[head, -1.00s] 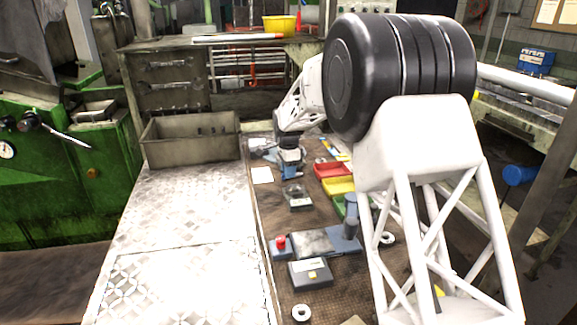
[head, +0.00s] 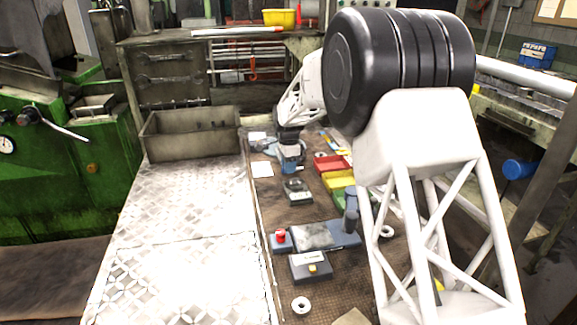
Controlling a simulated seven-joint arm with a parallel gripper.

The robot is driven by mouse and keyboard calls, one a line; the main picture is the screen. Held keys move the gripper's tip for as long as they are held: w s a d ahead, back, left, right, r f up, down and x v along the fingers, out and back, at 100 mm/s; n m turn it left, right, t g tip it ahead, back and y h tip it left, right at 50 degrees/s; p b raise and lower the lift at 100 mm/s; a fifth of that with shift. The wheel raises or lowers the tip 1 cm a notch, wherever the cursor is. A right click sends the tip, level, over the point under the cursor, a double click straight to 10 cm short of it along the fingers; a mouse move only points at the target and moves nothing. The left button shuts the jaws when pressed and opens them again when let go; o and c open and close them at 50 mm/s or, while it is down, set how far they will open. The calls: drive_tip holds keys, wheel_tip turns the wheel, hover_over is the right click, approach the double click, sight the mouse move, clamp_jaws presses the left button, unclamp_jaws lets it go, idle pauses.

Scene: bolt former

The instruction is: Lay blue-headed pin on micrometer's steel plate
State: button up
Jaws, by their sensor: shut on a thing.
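My gripper (head: 290,168) is small and far off, at the end of my white arm over the far part of the brown bench mat. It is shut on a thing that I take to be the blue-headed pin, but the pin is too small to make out. A blue-grey bench device with a red knob (head: 281,236) and an upright post (head: 351,212) stands nearer on the mat; I take it for the micrometer. Its flat grey steel plate (head: 314,237) lies between knob and post and looks bare. My gripper is well beyond this plate, apart from it.
A small dark device (head: 297,191) stands between my gripper and the plate. Red (head: 330,164), yellow (head: 338,181) and green bins are to the right. A dark box with a yellow button (head: 311,267) and a white ring (head: 301,305) are nearer. A metal bin (head: 190,134) stands left.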

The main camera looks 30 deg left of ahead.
clamp_jaws()
drive_tip(key=shift+r, duration=0.15)
drive_tip(key=shift+r, duration=1.6)
drive_tip(key=shift+a+n, duration=0.15)
drive_tip(key=shift+n, duration=0.15)
